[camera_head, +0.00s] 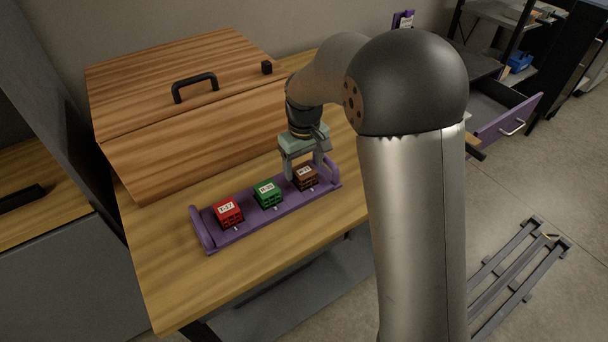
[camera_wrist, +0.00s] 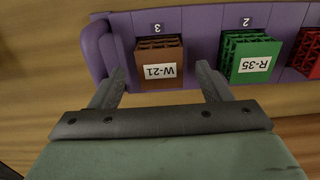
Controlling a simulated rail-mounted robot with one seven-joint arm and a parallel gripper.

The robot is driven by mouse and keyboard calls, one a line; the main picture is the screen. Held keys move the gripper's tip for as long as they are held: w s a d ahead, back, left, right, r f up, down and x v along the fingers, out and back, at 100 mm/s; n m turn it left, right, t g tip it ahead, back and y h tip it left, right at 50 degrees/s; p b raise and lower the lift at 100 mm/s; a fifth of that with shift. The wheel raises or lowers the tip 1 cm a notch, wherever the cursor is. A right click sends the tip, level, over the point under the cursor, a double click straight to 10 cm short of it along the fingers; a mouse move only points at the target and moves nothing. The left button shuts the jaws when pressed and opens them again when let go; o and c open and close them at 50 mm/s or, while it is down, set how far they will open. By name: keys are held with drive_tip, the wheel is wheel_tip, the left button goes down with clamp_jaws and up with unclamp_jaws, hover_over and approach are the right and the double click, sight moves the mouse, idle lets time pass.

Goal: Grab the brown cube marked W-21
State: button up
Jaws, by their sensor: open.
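The brown lattice cube marked W-21 (camera_head: 305,178) sits at the right end of a purple tray (camera_head: 237,234). In the wrist view the brown cube (camera_wrist: 159,62) stands in the slot labelled 3, with its W-21 label upside down. My gripper (camera_head: 305,175) is at the brown cube in the head view. In the wrist view my gripper (camera_wrist: 161,75) is open, with one finger to each side of the cube's near part. Gaps show on both sides, so the fingers appear apart from the cube.
A green cube marked R-35 (camera_wrist: 249,57) is in slot 2, beside the right finger. A red cube (camera_head: 228,212) is at the tray's left end. A wooden box with a black handle (camera_head: 195,87) stands behind the tray. The table front (camera_head: 170,290) is clear.

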drive_tip(key=shift+f, duration=1.4)
drive_tip(key=c, duration=1.1)
drive_tip(key=shift+o, duration=0.2)
drive_tip(key=shift+r, duration=0.2)
